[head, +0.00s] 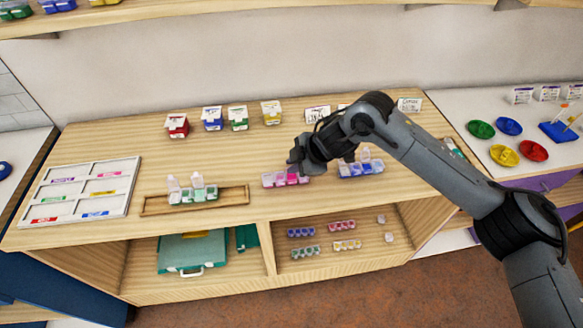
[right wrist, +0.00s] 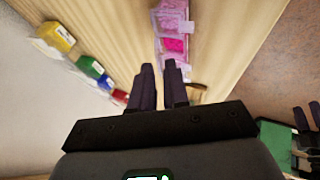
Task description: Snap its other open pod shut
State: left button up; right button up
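A pink pod strip (head: 272,181) lies on the table near its front edge; it also shows in the right wrist view (right wrist: 172,22). One pod there is brighter pink; I cannot tell whether its lid stands open. My right gripper (head: 293,166) is over the strip and partly covers it. In the right wrist view its fingers (right wrist: 159,68) have a narrow gap, with nothing seen between them. A green strip (head: 186,197) has two raised clear lids. A blue strip (head: 352,171) has a raised lid. A dark finger-like shape at the right wrist view's right edge may be my left gripper.
The green strip sits in a wooden tray (head: 152,207). A white labelled board (head: 79,189) lies at the left. Red, blue, green and yellow boxes (head: 271,112) stand at the back. Several small strips and a green case (head: 193,250) are on the shelf below.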

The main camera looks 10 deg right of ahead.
jog(key=shift+x, duration=1)
jog(key=shift+c, duration=0.3)
grip_shut()
jog(key=shift+s+f, duration=0.1)
jog(key=shift+f, duration=0.1)
jog(key=shift+s+t+b, duration=0.2)
jog(key=shift+t+b, duration=0.15)
jog(key=shift+t, duration=0.25)
